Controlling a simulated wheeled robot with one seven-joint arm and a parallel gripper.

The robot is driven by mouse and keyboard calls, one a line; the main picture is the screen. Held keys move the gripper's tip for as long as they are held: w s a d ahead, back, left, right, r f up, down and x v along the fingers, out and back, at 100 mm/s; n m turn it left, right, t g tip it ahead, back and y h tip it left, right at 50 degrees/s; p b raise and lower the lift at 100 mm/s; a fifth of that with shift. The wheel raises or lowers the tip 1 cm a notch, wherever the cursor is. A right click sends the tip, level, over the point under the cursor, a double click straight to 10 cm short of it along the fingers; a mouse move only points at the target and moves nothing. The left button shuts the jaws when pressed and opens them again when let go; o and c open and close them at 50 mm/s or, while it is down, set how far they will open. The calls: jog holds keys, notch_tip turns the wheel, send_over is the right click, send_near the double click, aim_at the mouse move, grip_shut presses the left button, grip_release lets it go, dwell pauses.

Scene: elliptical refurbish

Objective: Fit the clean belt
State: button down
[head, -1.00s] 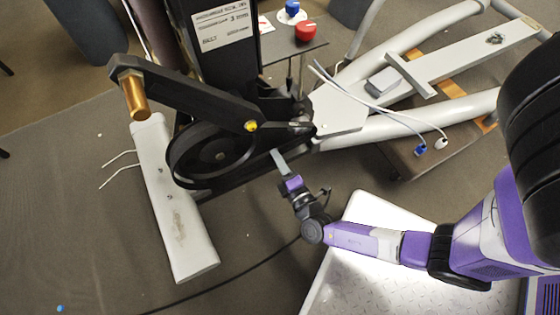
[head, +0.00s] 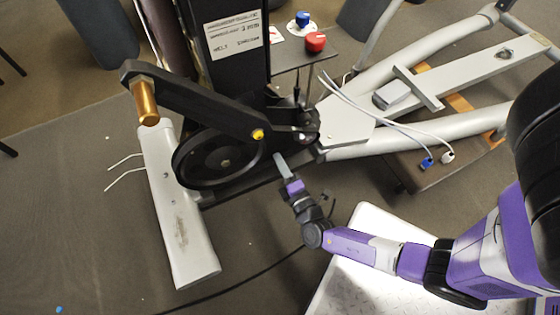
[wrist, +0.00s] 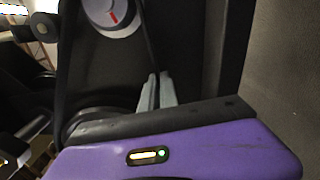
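My gripper (head: 278,158) reaches into the lower part of the elliptical machine, just right of the large black wheel (head: 218,160). In the wrist view its two grey fingers (wrist: 156,84) are close together. A thin dark strand, which looks like the belt (wrist: 149,45), runs down from a pale pulley with a red mark (wrist: 114,16) and meets the fingertips. The fingers look shut on it. Another dark strand shows further left. A dark round pulley (wrist: 95,115) is partly hidden behind my gripper. Whether the belt sits in the pulley grooves cannot be told.
A black crank arm with a brass-coloured pedal pin (head: 146,102) crosses above the wheel. Red (head: 315,42) and blue (head: 302,18) knobs stand behind. White cables (head: 385,120) hang at the right. A white tread-plate platform (head: 360,295) lies below my arm. Floor at lower left is mostly clear.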

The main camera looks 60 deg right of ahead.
jog(key=shift+w+d, duration=0.25)
jog(key=shift+w, duration=0.1)
dwell(0.9)
jog(key=c, duration=1.6)
grip_release()
jog(key=shift+o, duration=0.2)
jog(key=shift+s, duration=0.1)
jog(key=p+v, duration=0.1)
jog(key=v, duration=0.6)
jog(key=shift+s+a, duration=0.25)
